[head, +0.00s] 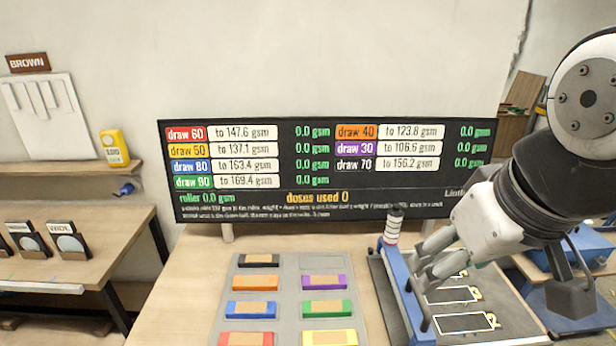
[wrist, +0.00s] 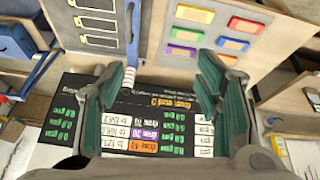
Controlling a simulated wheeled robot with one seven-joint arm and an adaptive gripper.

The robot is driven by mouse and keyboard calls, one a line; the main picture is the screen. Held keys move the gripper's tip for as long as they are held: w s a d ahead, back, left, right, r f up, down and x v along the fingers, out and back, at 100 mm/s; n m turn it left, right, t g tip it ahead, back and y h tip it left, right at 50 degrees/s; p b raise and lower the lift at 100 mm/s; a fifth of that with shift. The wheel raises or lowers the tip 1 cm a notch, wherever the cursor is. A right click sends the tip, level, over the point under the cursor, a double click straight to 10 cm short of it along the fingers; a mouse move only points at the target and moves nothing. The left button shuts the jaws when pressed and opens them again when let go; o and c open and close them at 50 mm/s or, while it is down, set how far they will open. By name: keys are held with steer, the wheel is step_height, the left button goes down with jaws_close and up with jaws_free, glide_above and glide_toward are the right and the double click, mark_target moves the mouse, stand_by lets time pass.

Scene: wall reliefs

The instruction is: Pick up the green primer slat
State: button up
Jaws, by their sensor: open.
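The green primer slat (head: 327,307) lies flat on a grey tray (head: 289,300), in the right column between the purple and yellow slats. It has a tan patch on top. In the wrist view the green slat (wrist: 188,33) shows near the top, right of centre. My gripper (head: 425,290) is to the right of the tray in the head view, over the blue-edged roller board area, apart from the slat. In the wrist view my gripper (wrist: 158,75) has its two green-padded fingers spread wide, with nothing between them.
Purple (head: 324,282), yellow (head: 330,338), blue (head: 251,309), orange (head: 256,283), red (head: 247,338) and black (head: 258,261) slats share the tray. A striped-handled post (head: 392,228) stands right of it. A dark display board (head: 325,165) rises behind.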

steer(key=w+a+f+n+g+b, duration=0.1)
steer(key=w+a+f+n+b, duration=0.15)
steer(key=w+f+n, duration=0.4)
steer(key=w+a+f+n+g+b, duration=0.2)
steer(key=w+a+f, duration=0.15)
steer(key=w, duration=0.55)
steer(key=n+g+h+b, duration=0.1)
steer(key=n+g+b, duration=0.1)
steer(key=n+b, duration=0.45)
glide_toward(327, 306)
steer(key=f, duration=0.1)
steer(key=f+p, duration=0.1)
steer(key=f+n+p, duration=0.1)
steer(key=shift+s+a+f, duration=0.1)
steer(key=shift+a+f, duration=0.2)
steer(key=shift+f, duration=0.1)
steer(key=shift+d+f, duration=0.2)
steer(key=shift+f, duration=0.65)
steer(key=shift+d+f, duration=0.2)
steer(key=shift+f, duration=0.65)
steer(key=shift+d+f, duration=0.2)
steer(key=shift+f, duration=0.65)
steer(key=c, duration=1.3)
